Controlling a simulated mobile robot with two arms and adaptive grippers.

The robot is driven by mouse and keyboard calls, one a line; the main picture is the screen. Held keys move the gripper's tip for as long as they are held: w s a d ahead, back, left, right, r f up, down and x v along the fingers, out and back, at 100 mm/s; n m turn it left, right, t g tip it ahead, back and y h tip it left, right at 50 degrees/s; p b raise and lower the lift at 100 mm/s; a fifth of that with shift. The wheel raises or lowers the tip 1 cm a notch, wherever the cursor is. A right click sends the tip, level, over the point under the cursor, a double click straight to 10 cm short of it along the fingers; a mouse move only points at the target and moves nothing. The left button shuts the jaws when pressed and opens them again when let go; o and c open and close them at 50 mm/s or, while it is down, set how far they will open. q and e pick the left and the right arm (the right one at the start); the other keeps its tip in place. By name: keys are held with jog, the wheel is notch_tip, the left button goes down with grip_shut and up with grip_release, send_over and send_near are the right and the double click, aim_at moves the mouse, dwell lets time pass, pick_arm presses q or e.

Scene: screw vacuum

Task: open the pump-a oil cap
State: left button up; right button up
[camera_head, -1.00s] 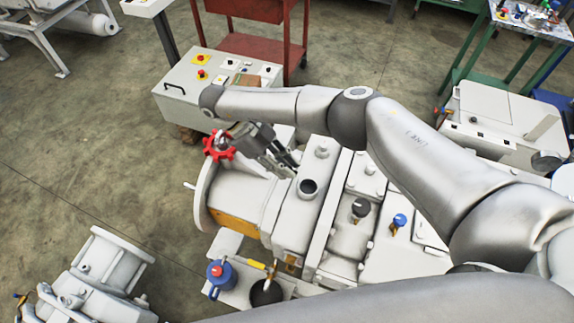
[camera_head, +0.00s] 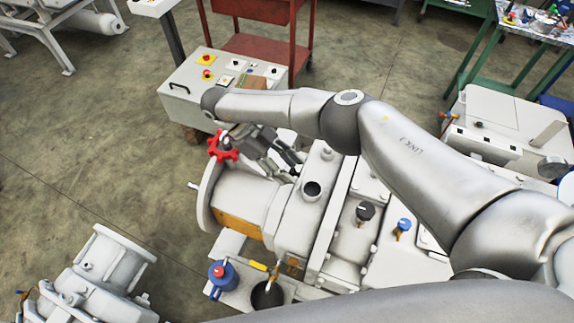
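A pale grey pump (camera_head: 290,228) fills the middle of the view, with pipes, ports and several knobs on top. A black round knob or cap (camera_head: 365,210) and a blue-topped cap or valve (camera_head: 404,224) stand on its right part. I cannot tell which part is the oil cap. My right gripper (camera_head: 291,163) is over the pump's upper left part, beside the red handwheel. Its dark fingers look apart and nothing shows between them. My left gripper is not in view.
A red handwheel (camera_head: 222,146) sits close to the gripper. A control box (camera_head: 200,85) with buttons stands behind. Another grey pump (camera_head: 90,285) stands lower left. My arm hides part of the pump.

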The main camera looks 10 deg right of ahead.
jog(key=shift+r, duration=0.6)
notch_tip(320, 180, up, 9)
jog(key=shift+f, duration=0.15)
dwell(0.5)
